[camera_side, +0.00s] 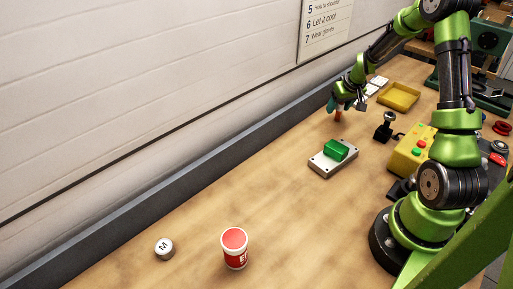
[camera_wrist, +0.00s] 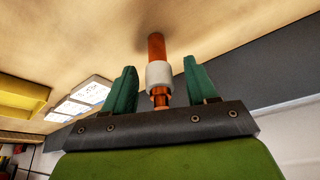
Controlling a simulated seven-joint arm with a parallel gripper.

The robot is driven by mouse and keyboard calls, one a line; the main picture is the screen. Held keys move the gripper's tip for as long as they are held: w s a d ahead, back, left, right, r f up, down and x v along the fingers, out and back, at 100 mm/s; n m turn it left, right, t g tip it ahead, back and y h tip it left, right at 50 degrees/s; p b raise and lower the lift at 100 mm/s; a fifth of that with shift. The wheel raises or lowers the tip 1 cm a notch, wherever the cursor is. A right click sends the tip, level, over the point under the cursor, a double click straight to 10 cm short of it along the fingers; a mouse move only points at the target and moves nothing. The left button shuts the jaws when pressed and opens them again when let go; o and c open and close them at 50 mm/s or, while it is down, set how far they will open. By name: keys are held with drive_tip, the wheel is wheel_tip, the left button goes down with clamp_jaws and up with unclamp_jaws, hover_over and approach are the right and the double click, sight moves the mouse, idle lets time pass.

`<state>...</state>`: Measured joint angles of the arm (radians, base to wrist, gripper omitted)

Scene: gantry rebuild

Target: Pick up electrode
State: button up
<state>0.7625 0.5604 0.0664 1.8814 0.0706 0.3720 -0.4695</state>
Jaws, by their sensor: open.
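The electrode (camera_wrist: 157,72) is a copper-coloured rod with a white collar, seen in the wrist view between the two green fingers of my gripper (camera_wrist: 160,88). Gaps show between the electrode and both fingers, so they do not appear to touch it. In the side view the electrode (camera_side: 338,116) shows as a small orange-brown piece just below my gripper (camera_side: 342,103), over the far part of the wooden table. My gripper is open. Whether the electrode's far end rests on the table is hard to tell.
A green block on a grey plate (camera_side: 333,158) lies nearer the camera. A yellow tray (camera_side: 398,96), white cards (camera_side: 376,84), a black joystick (camera_side: 385,127) and a yellow button box (camera_side: 410,152) are nearby. A red cup (camera_side: 234,248) and a round weight (camera_side: 164,249) stand in front. The wall runs along the left.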

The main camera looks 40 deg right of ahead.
drive_tip(key=shift+w+f, duration=0.1)
drive_tip(key=shift+f, duration=0.05)
clamp_jaws()
idle(0.4)
